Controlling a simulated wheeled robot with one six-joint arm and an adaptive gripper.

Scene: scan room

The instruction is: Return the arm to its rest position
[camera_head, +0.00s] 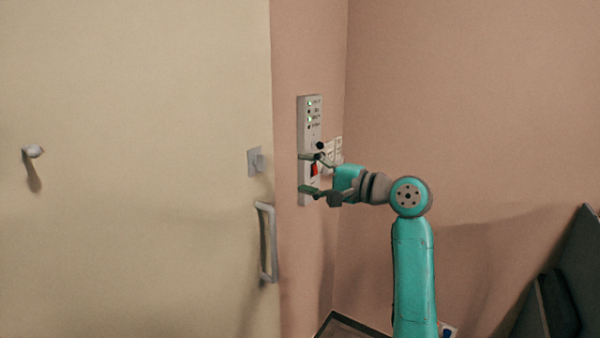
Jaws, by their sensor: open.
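My arm rises from the lower right and bends left at a teal joint. My gripper (309,174) is at its end, in front of a tall grey wall panel (304,128). The gripper's two fingers are spread apart, one above the other, with nothing seen between them but the panel face. A red switch (314,169) on the panel shows between the fingers. Lit green lights show at the panel's top, and a dark knob (320,145) sits just above the upper finger. I cannot tell whether the fingertips touch the panel. The gripper hides part of its lower half.
A cream door (140,230) with a long handle (266,240) fills the left. White switches (336,148) are on the wall behind the gripper. A dark object (560,290) stands at the lower right. The upper right is bare wall.

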